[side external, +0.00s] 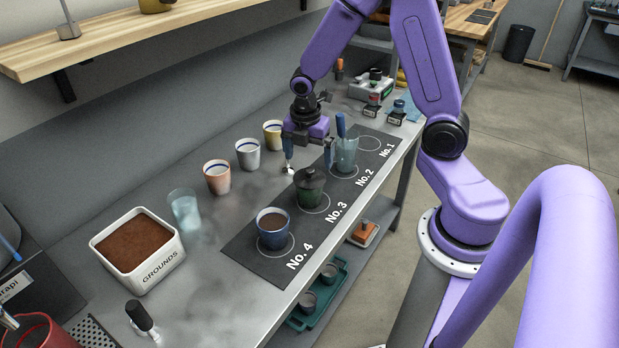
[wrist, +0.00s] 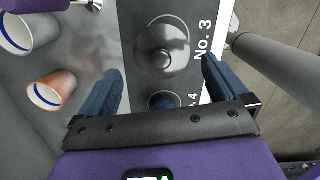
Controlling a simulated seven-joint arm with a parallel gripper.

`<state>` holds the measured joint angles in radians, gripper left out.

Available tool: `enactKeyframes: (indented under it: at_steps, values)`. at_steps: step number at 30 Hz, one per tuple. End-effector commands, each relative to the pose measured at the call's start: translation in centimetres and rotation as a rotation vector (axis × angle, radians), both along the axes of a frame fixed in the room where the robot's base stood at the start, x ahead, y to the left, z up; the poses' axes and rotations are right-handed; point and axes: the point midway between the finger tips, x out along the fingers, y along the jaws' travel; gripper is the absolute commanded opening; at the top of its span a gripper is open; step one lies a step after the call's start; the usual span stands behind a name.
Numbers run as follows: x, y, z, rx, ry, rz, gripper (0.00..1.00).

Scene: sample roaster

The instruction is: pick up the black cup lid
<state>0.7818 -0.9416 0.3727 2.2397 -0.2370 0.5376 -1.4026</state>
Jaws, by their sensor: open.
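The black cup lid (side external: 309,178) sits on a dark green cup (side external: 311,195) at the No. 3 spot of the dark mat (side external: 250,245). In the wrist view the lid (wrist: 164,47) is a dark disc with a round knob, seen from above. My gripper (side external: 308,160) is open and empty, above and behind the lid in the side view. In the wrist view my gripper (wrist: 162,70) has its two blue fingers wide apart, with the knob showing between their tips. I see no contact with the lid.
A blue cup (side external: 273,228) of brown contents stands at No. 4. A clear cup (side external: 346,156) with a blue utensil stands at No. 2, close to my gripper. Several cups, including an orange one (side external: 217,179), line the left. A grounds bin (side external: 165,268) stands front left.

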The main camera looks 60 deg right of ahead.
Motion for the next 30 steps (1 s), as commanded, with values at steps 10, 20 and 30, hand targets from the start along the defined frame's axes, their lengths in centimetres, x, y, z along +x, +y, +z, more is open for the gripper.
enactKeyframes:
  at_steps: [10,20,30]
  values:
    - [-0.2,-0.2,-3.2,-0.001,0.005,0.001,1.00]
    - [-0.1,-0.4,-5.3,0.000,-0.001,0.000,1.00]
    - [-0.1,-0.3,-5.3,-0.001,-0.001,0.001,0.59]
